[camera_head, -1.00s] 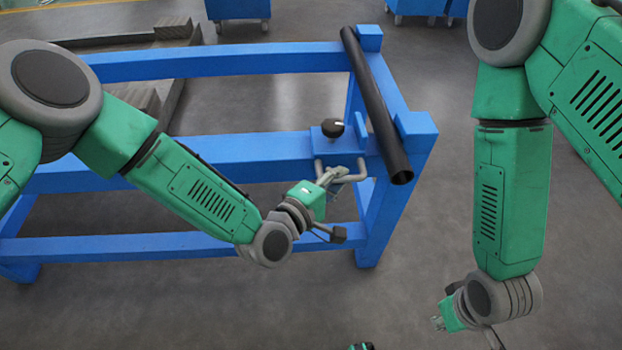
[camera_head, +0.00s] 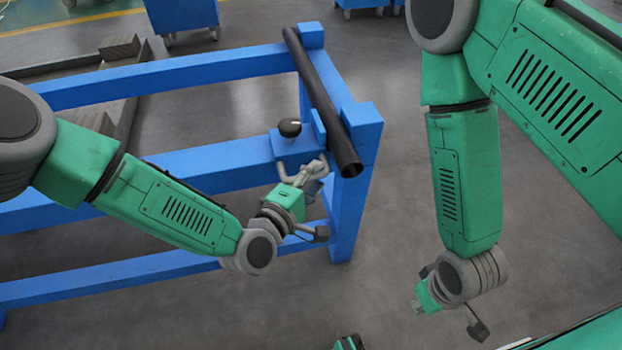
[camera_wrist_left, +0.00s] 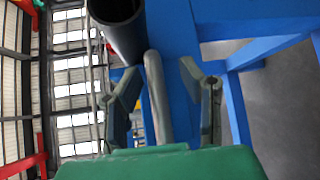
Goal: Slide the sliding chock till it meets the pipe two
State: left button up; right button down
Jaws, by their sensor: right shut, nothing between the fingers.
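The sliding chock (camera_head: 284,147) is a blue block with a black knob, an upright blue plate and a grey bar handle (camera_wrist_left: 158,98). It sits on the blue frame's middle rail. The one dark pipe (camera_head: 322,98) lies across the frame's right end, just right of the plate. I cannot tell whether the plate touches it. The pipe also shows in the left wrist view (camera_wrist_left: 118,28). My left gripper (camera_head: 318,172) is at the handle, its fingers apart on either side of the bar, with visible gaps. My right gripper (camera_head: 416,306) is shut and empty, low and right of the frame.
The blue frame (camera_head: 170,272) has a raised corner post (camera_head: 362,122) just right of the pipe. Blue wheeled carts (camera_head: 182,14) and grey beams stand behind. The floor between the frame and my right arm is clear.

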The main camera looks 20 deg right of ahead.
pick_arm(q)
jog(key=v, duration=1.2)
pick_arm(e)
jog(key=shift+a+r, duration=0.1)
jog(key=c, duration=2.2)
grip_release()
